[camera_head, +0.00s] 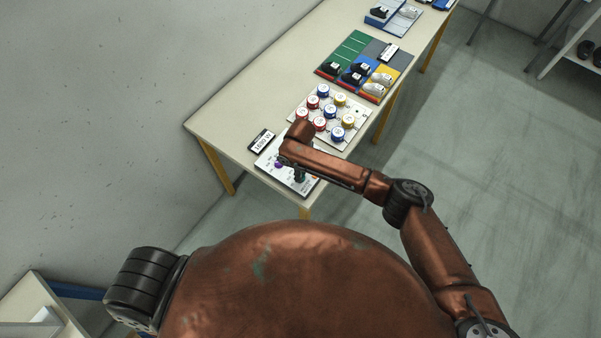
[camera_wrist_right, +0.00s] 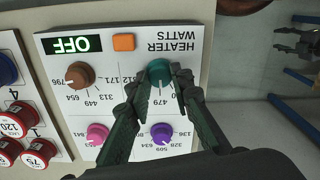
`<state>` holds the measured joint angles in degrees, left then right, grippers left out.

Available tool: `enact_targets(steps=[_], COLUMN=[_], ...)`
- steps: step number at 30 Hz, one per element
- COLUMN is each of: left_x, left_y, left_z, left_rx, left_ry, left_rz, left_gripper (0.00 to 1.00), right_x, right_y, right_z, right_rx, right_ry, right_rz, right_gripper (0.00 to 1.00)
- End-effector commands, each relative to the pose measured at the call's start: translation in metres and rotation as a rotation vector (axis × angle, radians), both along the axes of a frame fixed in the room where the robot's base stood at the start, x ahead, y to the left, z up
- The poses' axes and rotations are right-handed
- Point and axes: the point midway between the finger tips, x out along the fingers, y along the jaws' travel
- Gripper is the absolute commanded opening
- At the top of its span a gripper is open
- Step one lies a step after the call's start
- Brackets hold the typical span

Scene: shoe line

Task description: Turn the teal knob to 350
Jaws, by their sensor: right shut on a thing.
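The teal knob (camera_wrist_right: 159,72) sits on a white panel (camera_wrist_right: 118,82) labelled HEATER WATTS, upside down in the right wrist view. My right gripper (camera_wrist_right: 160,84) has its two dark green fingers closed on the sides of the teal knob. Numbers such as 479 and 0 show around it, partly covered by the fingers; its pointer cannot be made out. The panel's display (camera_wrist_right: 72,45) reads OFF. In the head view the right gripper (camera_head: 300,176) is over the panel, and my arm hides part of it. My left gripper is not in view.
A brown knob (camera_wrist_right: 80,75), a pink knob (camera_wrist_right: 98,133), a purple knob (camera_wrist_right: 162,134) and an orange button (camera_wrist_right: 123,42) share the panel. Beside it are a board (camera_head: 361,113) of red, blue and yellow caps and a black-framed sign (camera_head: 262,141). Shoes on coloured mats stand farther along the table (camera_head: 232,105).

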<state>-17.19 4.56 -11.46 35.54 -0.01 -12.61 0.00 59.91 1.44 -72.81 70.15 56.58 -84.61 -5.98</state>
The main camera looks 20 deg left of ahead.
Motion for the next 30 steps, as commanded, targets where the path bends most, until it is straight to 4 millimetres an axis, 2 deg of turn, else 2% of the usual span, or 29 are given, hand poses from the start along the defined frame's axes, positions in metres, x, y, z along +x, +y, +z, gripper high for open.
enact_targets(steps=[15,22,30], left_x=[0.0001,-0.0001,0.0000], left_y=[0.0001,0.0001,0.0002], left_z=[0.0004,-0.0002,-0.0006], left_rx=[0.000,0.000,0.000], left_ry=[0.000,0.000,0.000], left_rz=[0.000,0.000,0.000], left_gripper=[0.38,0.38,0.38], right_x=[0.0005,0.0006,0.0005], right_y=[-0.0003,-0.0003,-0.0003], right_z=[0.0000,0.0001,0.0002], right_rx=[-0.001,0.000,0.000], right_ry=[0.000,-0.001,0.000], right_rz=[0.444,0.564,0.626], right_gripper=[0.00,0.00,0.00])
